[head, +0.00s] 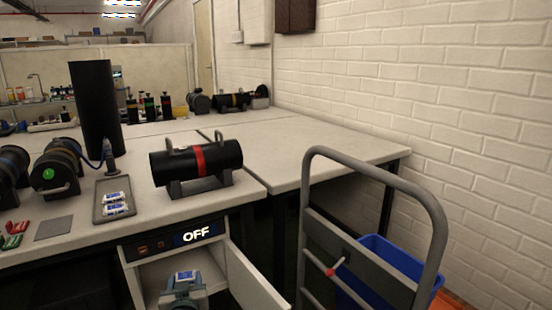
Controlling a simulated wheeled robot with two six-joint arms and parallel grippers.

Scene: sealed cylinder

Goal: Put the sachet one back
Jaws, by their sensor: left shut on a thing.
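My left gripper (184,284) shows at the bottom of the head view, in front of or inside the open cabinet under the bench; I cannot tell how deep. It is shut on a white and blue sachet (186,275). Similar white and blue sachets (115,203) lie in a small grey tray (100,217) on the bench. The cabinet (146,270) has its door (252,280) swung open to the right and a lit "OFF" panel (196,234) above. My right gripper is not in view.
A black cylinder with a red band (205,160) lies on a cradle on the bench. A tall black cylinder (97,110) stands behind the tray. Red and green packets (14,234) lie at left. A grey trolley (370,250) with a blue bin (385,272) stands right.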

